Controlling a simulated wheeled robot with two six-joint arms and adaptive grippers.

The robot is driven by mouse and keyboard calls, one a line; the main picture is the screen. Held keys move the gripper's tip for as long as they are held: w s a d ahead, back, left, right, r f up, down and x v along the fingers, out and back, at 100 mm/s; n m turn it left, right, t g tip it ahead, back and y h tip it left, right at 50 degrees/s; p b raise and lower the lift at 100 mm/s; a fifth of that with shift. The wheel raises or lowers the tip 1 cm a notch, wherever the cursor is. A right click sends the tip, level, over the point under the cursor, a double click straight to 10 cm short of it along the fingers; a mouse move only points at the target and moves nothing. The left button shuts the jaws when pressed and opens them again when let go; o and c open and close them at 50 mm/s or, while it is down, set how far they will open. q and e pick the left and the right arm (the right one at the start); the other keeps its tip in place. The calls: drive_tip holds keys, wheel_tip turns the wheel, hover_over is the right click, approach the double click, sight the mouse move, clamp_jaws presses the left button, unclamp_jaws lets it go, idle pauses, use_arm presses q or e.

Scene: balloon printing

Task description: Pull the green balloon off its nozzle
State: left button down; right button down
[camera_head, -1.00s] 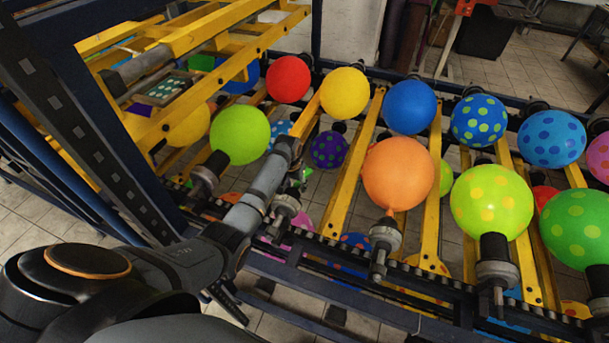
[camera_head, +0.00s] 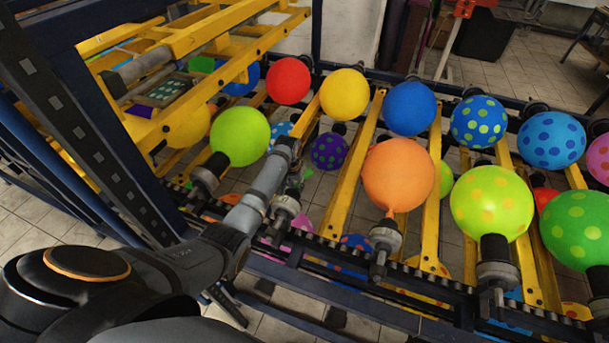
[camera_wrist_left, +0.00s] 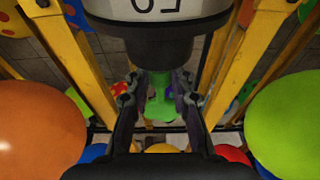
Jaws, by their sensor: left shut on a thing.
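The green balloon (camera_wrist_left: 160,102) is limp and small in the left wrist view. It hangs from the dark end of its nozzle, whose pale body (camera_wrist_left: 155,12) is at the top of that view. My left gripper (camera_wrist_left: 156,92) has a finger on each side of the balloon and is shut on it, just beyond the nozzle's end. In the head view only a bit of green (camera_head: 307,174) shows beside my left gripper (camera_head: 297,172), above the nozzle (camera_head: 285,206) on the rail. My arm hides most of this spot. My right gripper is not in view.
An inflated lime balloon (camera_head: 240,136) and an orange balloon (camera_head: 398,174) stand on nozzles either side. A yellow-spotted lime balloon (camera_head: 491,202) and more balloons fill the rack to the right. Yellow bars (camera_head: 353,175) run between the rows. A blue post (camera_head: 128,140) stands close to my arm.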

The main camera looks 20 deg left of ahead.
use_arm(q)
drive_tip(key=shift+w, duration=0.1)
drive_tip(key=shift+w+b, duration=0.4)
drive_tip(key=shift+w, duration=0.15)
wheel_tip(320, 180, up, 6)
drive_tip(key=p, duration=0.6)
drive_tip(key=shift+r+p, duration=0.15)
drive_tip(key=shift+p, duration=0.2)
drive_tip(key=shift+r, duration=0.2)
wheel_tip(320, 180, up, 2)
wheel_tip(320, 180, up, 8)
drive_tip(key=shift+r, duration=0.15)
